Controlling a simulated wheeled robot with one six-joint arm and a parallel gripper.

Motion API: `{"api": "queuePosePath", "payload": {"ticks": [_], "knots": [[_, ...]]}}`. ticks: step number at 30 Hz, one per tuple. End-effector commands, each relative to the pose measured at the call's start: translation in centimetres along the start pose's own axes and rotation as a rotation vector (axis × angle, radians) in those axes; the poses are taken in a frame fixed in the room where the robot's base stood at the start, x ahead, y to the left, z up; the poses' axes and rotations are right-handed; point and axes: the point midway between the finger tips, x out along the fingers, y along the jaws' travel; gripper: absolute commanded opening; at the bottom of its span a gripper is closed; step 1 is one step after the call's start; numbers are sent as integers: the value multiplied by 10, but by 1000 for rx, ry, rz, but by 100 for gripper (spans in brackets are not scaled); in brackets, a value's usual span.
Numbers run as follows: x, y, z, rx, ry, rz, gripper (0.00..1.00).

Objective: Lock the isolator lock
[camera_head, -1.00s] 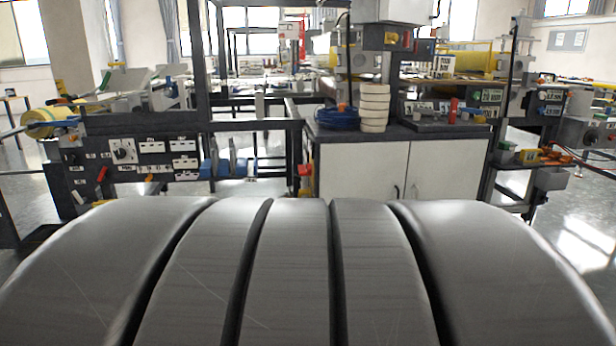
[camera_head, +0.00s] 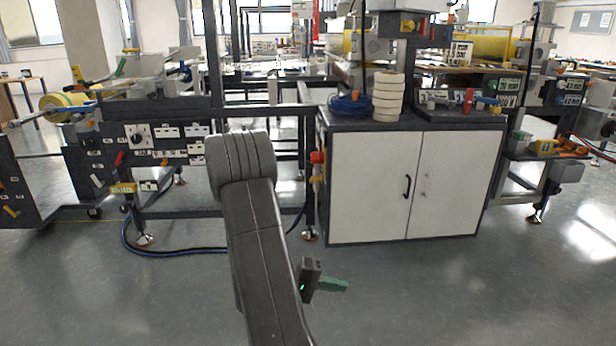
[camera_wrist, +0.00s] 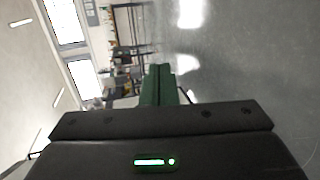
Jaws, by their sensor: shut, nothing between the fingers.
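I cannot tell for sure which part is the isolator lock. A dark control panel (camera_head: 172,142) on the machine at left carries a round black rotary switch (camera_head: 137,137) on a white plate, with white labels around it. A small red handle (camera_head: 118,158) shows left of the switch. My gripper (camera_head: 345,285) has green fingers, shut and empty. It is low over the floor in front of the cabinet, well apart from the panel, pointing right. In the wrist view its fingers (camera_wrist: 159,68) are together, with floor and distant benches beyond. My arm covers the panel's right end.
A white-doored cabinet (camera_head: 375,185) stands right of the panel, with white rolls (camera_head: 388,97) and a blue coil (camera_head: 350,105) on top. A red-and-yellow button (camera_head: 317,158) is by its left edge. A dark hose (camera_head: 165,252) lies on the floor. The front floor (camera_head: 440,290) is clear.

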Motion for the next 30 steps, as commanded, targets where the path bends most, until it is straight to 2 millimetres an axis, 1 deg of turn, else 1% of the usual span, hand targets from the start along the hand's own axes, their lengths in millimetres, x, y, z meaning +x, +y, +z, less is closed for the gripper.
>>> {"api": "queuePosePath", "payload": {"ticks": [1, 3, 6, 9, 12, 15, 18, 30], "knots": [[-12, -10, -15, 4, 61, 54, 0], [-29, -26, -36, 32, 155, 124, 0], [-54, -50, -58, 72, 291, 199, 0], [-76, -72, -74, 111, 411, 246, 0], [-93, -89, -83, 141, 501, 271, 0], [-102, -99, -87, 159, 556, 283, 0], [-107, -104, -89, 168, 579, 286, 0], [-107, -104, -89, 170, 580, 286, 0]]}}
